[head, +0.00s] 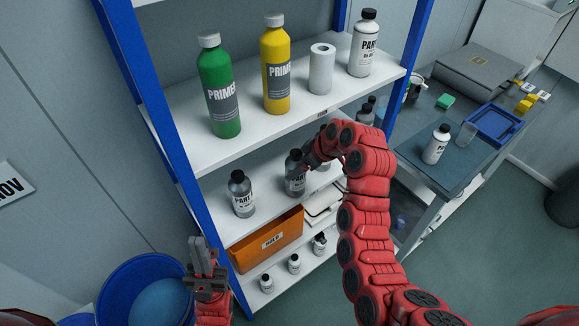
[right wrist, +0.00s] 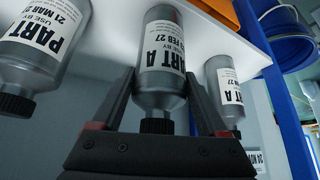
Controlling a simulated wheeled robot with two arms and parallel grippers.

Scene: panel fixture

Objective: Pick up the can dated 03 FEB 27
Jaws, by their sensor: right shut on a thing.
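A grey PART A can (head: 295,174) with a black cap stands upright on the middle shelf. My right gripper (head: 309,161) is shut on it. The right wrist view is upside down and shows this can (right wrist: 162,45) between the two fingers (right wrist: 160,78); its date is partly cut off and ends in "FEB 27". Whether its base touches the shelf is unclear. Another can (right wrist: 40,45) beside it reads "21 MAR" with the year cut off. A third can (head: 241,195) stands apart, its date unreadable. My left gripper (head: 204,258) is low in front of the shelves, apart from the cans.
The upper shelf (head: 170,140) above my right gripper holds green and yellow primer bottles, a paper roll and a white bottle. An orange bin (head: 268,242) and small bottles sit below. A blue bucket (head: 150,290) stands at lower left. A bench (head: 470,130) is at right.

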